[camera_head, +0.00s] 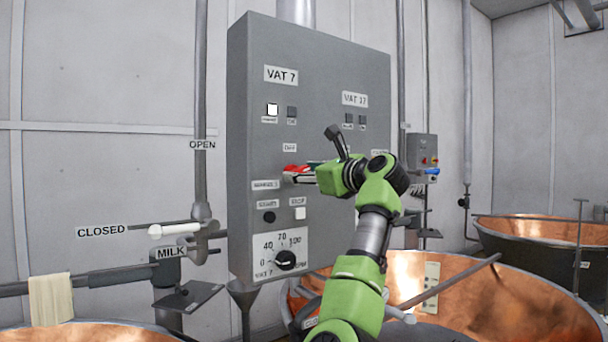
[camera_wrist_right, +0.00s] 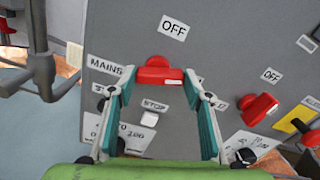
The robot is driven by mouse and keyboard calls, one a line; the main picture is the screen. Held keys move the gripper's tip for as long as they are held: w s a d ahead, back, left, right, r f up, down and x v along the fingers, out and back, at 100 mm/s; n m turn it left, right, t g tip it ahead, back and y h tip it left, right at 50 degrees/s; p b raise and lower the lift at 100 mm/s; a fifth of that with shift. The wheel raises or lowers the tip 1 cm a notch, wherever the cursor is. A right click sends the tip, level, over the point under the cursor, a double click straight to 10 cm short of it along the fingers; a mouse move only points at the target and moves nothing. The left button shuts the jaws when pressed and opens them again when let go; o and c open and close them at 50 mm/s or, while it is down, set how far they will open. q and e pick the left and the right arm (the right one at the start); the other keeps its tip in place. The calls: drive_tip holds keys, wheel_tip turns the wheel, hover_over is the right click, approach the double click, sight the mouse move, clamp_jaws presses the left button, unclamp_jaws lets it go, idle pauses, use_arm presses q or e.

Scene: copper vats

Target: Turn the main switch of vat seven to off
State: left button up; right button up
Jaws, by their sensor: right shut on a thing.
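The grey control box (camera_head: 310,120) carries a VAT 7 label (camera_head: 281,75) on its left half. The red main switch of vat seven (camera_head: 292,169) sits below a small label. In the right wrist view this red switch (camera_wrist_right: 158,72) lies below an OFF label (camera_wrist_right: 173,28) and beside a partly hidden MAINS label (camera_wrist_right: 103,66). Its red handle lies across the picture, with a white mark near its right end. My right gripper (camera_head: 300,174) is shut on the switch, one finger at each side (camera_wrist_right: 158,80). My left gripper is not in view.
A second red switch (camera_wrist_right: 260,109) with its own OFF label (camera_wrist_right: 271,75) is to the right. A white STOP button (camera_head: 300,213) and a dial (camera_head: 285,260) are below the vat seven switch. Copper vats (camera_head: 470,295) stand low around the box.

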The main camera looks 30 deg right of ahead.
drive_tip(key=n, duration=0.3)
drive_tip(key=shift+n, duration=0.4)
drive_tip(key=n+b, duration=0.1)
drive_tip(key=n, duration=0.2)
drive_tip(key=shift+n, duration=0.3)
drive_tip(key=n, duration=0.3)
drive_tip(key=shift+a+n, duration=0.15)
drive_tip(key=shift+n, duration=0.15)
drive_tip(key=shift+n+b, duration=0.35)
drive_tip(key=shift+n, duration=1.25)
drive_tip(key=shift+a, duration=0.1)
drive_tip(key=o, duration=1.1)
drive_tip(key=shift+s+r, duration=0.1)
